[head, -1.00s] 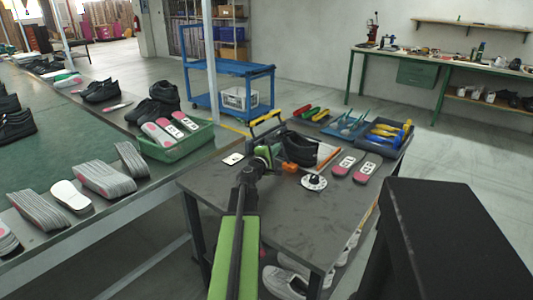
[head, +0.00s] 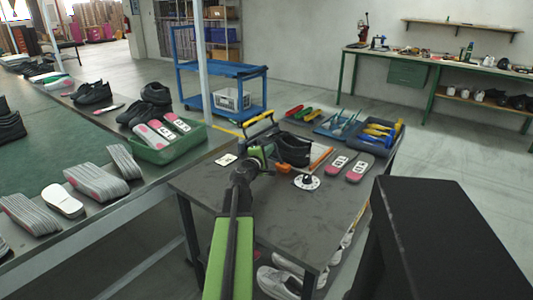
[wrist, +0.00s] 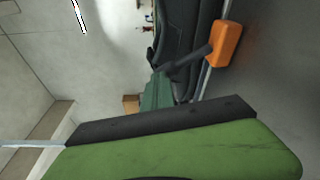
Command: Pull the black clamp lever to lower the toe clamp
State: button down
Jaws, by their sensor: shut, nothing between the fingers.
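A black shoe (head: 294,149) sits on the grey worktable (head: 213,188), with an orange block (head: 283,167) low in front of it. In the wrist view the shoe (wrist: 175,30) stands sideways, and the orange block (wrist: 225,44) is at upper right on a metal rod. A dark bar (wrist: 189,62), possibly the clamp lever, slants between the block and a dark green part (wrist: 156,93). My gripper (head: 266,151) is shut and empty, close to the left side of the shoe. Its contact with the lever cannot be made out, and the toe clamp is not clear.
Blue tool trays (head: 376,138) stand behind. The table's front is clear.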

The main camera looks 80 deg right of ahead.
jog(key=shift+s+d, duration=0.1)
jog(key=shift+s, duration=0.05)
jog(key=shift+w+f, duration=0.25)
jog(key=shift+f, duration=0.05)
jog(key=w+f+b, duration=0.1)
jog(key=w+b, duration=0.1)
jog(key=shift+w+f, duration=0.4)
jog(key=v, duration=0.3)
jog(key=p+v, duration=0.1)
jog(key=v, duration=0.3)
jog(key=r+v, duration=0.1)
jog(key=v, duration=0.2)
jog(key=shift+w+r, duration=0.1)
jog(key=shift+w, duration=0.25)
jog(key=shift+w, duration=0.15)
